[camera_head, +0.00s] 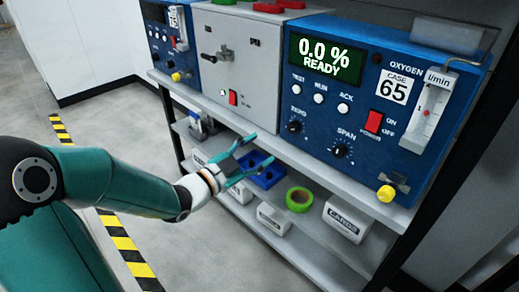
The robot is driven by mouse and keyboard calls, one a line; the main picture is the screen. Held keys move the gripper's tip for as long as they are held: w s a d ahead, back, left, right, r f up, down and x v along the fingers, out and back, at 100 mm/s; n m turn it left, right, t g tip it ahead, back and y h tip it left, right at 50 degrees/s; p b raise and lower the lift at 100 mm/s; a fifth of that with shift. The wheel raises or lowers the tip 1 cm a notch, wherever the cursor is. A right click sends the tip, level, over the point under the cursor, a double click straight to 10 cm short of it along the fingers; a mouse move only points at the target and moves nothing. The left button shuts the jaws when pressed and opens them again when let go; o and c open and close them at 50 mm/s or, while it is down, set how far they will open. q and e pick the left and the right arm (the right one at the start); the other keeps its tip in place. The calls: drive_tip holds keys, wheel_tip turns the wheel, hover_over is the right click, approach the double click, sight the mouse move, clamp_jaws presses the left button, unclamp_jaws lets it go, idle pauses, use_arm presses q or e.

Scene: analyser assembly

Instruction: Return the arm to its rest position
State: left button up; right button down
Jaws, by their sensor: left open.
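My left arm comes in from the left, and its gripper (247,157) is open and empty. The gripper hangs in front of the shelf rack, below the grey panel, with its fingers pointing right. Behind it on the lower shelf is a blue tray (268,179), partly hidden by the fingers. The blue oxygen analyser (345,105) stands on the top shelf at the right, its screen reading "0.0 % READY" and its label "CASE 65". My right gripper is not in view.
A grey panel box (240,60) and another blue unit (160,45) stand on the top shelf. The shelf below holds green tape (299,199) and a white "CARDS" box (346,219). Yellow-black tape (122,243) marks the floor, which is clear left of the rack.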

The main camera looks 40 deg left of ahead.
use_arm(q)
drive_tip(key=shift+w+d, duration=0.1)
drive_tip(key=w+d+f+n+g+h, duration=0.15)
drive_tip(key=d+f+g, duration=0.25)
drive_tip(key=d+f, duration=0.65)
drive_tip(key=d+f+n+g+h, duration=0.1)
drive_tip(key=d+f+g+h, duration=0.15)
drive_tip(key=d+f, duration=0.85)
drive_tip(key=s+d+f+n+g+y, duration=0.2)
drive_tip(key=s+f+n+g, duration=0.6)
drive_tip(key=s+f, duration=1.05)
wheel_tip(320, 180, up, 21)
drive_tip(key=m+g+p, duration=0.1)
drive_tip(key=g+p, duration=0.2)
drive_tip(key=p, duration=2)
drive_tip(key=shift+w, duration=0.3)
drive_tip(key=shift+d, duration=0.1)
drive_tip(key=shift+c, duration=0.2)
